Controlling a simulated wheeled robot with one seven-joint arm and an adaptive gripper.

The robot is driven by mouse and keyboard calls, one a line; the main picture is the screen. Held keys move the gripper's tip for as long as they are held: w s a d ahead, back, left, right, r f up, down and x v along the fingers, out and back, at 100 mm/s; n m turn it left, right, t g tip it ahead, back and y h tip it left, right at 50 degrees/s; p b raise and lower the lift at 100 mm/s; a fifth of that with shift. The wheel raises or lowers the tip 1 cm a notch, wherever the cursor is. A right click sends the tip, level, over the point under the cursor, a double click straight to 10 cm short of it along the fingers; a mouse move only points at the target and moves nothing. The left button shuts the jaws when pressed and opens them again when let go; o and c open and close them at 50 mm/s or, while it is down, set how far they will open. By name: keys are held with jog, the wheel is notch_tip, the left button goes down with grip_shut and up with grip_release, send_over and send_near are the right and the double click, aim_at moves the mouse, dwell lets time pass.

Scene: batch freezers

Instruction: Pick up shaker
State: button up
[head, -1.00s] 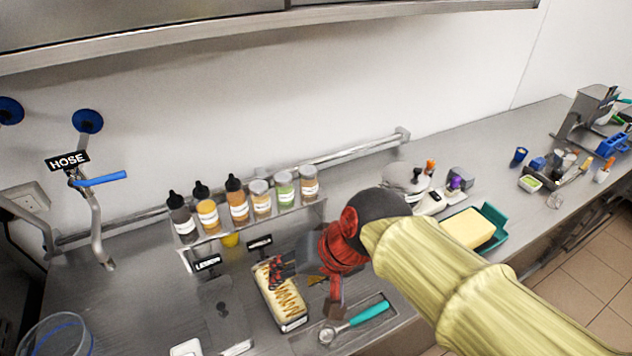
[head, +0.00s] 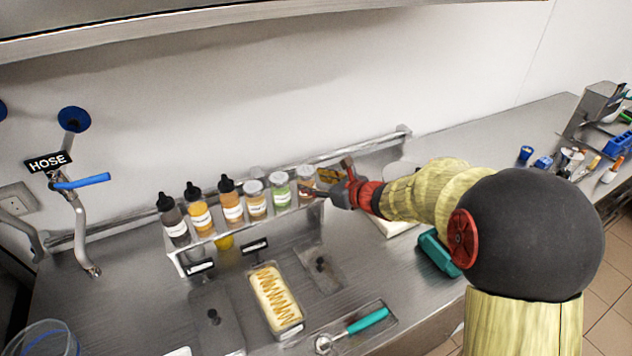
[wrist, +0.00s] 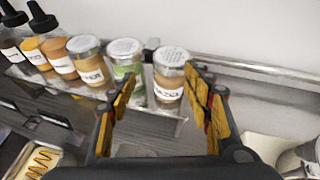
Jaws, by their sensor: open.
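Three shakers with pale grey lids stand upright at the right end of a raised metal shelf (head: 250,222). The rightmost has brown contents (head: 307,184), the middle one is green (head: 280,188), and the left one is tan (head: 255,199). My gripper (head: 326,181) is open at the shelf's right end, beside the brown shaker. In the wrist view, the brown shaker (wrist: 169,75) appears between the open fingers (wrist: 163,88), beyond their tips. The green shaker (wrist: 126,62) is partly hidden behind the left finger. I cannot tell whether any finger touches a shaker.
Several black-capped squeeze bottles (head: 200,212) share the shelf on the left. Below sit a tub of cream-coloured ice cream (head: 274,300) and a teal-handled scoop (head: 352,328). A metal rail (head: 375,148) runs behind along the wall.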

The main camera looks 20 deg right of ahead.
aim_at(305, 178)
jog(key=shift+w+d+f+m, duration=0.35)
jog(key=shift+d+m, duration=0.15)
jog(key=shift+d, duration=0.05)
jog(key=shift+w+f, duration=0.2)
jog(key=shift+w, duration=0.05)
jog(key=b+x, duration=0.1)
jog(key=x, duration=0.6)
jog(key=shift+d+f+b, duration=0.15)
jog(key=shift+f+b, duration=0.1)
jog(key=shift+b, duration=0.1)
jog(key=shift+c, duration=0.8)
jog(key=c, duration=0.7)
